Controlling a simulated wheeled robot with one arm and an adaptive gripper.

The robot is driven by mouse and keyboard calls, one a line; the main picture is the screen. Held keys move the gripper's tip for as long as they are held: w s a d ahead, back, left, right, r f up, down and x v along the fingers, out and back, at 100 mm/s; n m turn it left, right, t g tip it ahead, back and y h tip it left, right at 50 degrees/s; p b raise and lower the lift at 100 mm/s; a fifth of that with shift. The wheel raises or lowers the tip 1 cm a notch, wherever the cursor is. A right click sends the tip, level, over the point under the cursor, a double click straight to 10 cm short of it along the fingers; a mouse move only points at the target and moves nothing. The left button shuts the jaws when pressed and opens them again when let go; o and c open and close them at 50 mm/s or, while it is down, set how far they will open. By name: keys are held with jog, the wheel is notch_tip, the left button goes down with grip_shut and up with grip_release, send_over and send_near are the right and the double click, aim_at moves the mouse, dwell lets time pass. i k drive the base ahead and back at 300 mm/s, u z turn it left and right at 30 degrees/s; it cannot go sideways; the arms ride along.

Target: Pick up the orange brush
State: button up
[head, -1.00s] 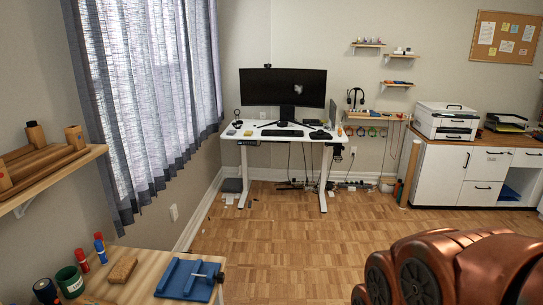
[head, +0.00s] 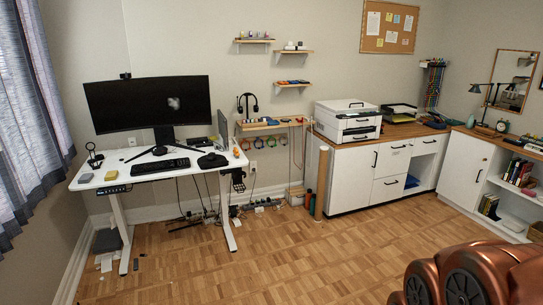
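I cannot pick out the orange brush with certainty. A small orange item (head: 237,152) shows at the right edge of the white standing desk (head: 110,172), too small to tell what it is. The desk stands at the left, its top holding a monitor (head: 150,103), a keyboard (head: 160,166) and small objects near its left end. My gripper is not in view; only copper-coloured parts of my own arm show at the lower right.
Wood floor (head: 280,262) is open in front of the desk. Cables and a power strip lie on the floor behind it. White cabinets (head: 352,180) with a printer (head: 347,121) stand along the back wall. Tubes (head: 321,183) lean beside them. A white shelf unit (head: 462,170) is at right.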

aim_at(235, 151)
jog(key=z, duration=0.15)
jog(key=i, duration=1.85)
jog(key=u, duration=0.6)
jog(key=i, duration=1.7)
jog(key=u, duration=1.1)
jog(key=i, duration=0.65)
jog(key=u, duration=0.35)
